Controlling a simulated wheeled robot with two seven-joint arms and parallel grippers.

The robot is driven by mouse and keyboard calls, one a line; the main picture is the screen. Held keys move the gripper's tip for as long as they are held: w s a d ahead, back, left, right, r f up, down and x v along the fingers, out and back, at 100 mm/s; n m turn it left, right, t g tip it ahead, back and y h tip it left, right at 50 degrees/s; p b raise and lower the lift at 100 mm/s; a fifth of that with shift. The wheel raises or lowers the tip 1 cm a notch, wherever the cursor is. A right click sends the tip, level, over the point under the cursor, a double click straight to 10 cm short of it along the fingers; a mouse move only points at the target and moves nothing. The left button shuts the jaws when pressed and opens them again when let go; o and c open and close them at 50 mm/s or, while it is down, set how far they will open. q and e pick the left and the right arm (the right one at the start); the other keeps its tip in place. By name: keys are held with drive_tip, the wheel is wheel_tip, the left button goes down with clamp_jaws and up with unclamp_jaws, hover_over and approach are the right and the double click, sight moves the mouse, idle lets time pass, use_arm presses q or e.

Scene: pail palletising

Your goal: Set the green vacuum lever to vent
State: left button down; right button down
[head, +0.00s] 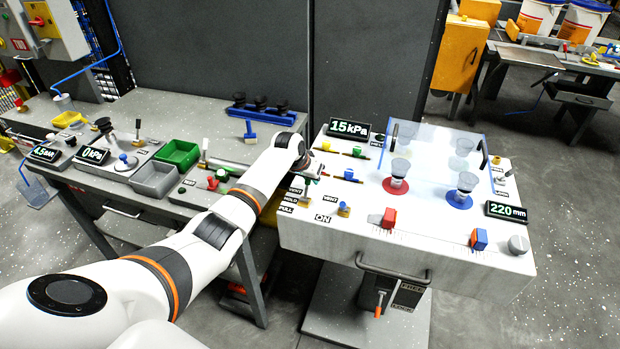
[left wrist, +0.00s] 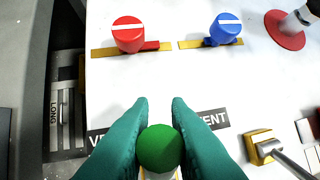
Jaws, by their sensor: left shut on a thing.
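The green vacuum lever shows as a round green knob (left wrist: 158,148) in the left wrist view, above the white panel. My left gripper (left wrist: 160,128) has its teal fingers on both sides of the knob and is shut on it. A black label starting with VE (left wrist: 95,137) lies partly hidden by the left finger. In the head view my left gripper (head: 312,174) is low over the white bench's left edge, beside the VENT, HOLD and PULL labels (head: 290,199). The knob is hard to make out there. Which label the lever points to cannot be told. My right gripper is not seen.
A red knob (left wrist: 129,34) and a blue knob (left wrist: 225,28) stand just beyond the fingers. A yellow-based toggle (left wrist: 262,147) is close on the right. A clear screen (head: 435,150) rises over the white bench (head: 330,231). Green and grey bins (head: 178,153) sit left of my arm.

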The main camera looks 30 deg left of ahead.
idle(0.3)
use_arm(q)
drive_tip(key=c, duration=1.4)
unclamp_jaws()
drive_tip(key=shift+w+f, duration=0.15)
drive_tip(key=shift+o, duration=0.2)
drive_tip(key=shift+s+r, duration=0.25)
drive_tip(key=shift+r, duration=0.3)
drive_tip(key=v, duration=1)
drive_tip(key=shift+r, duration=0.45)
drive_tip(key=shift+a, duration=0.15)
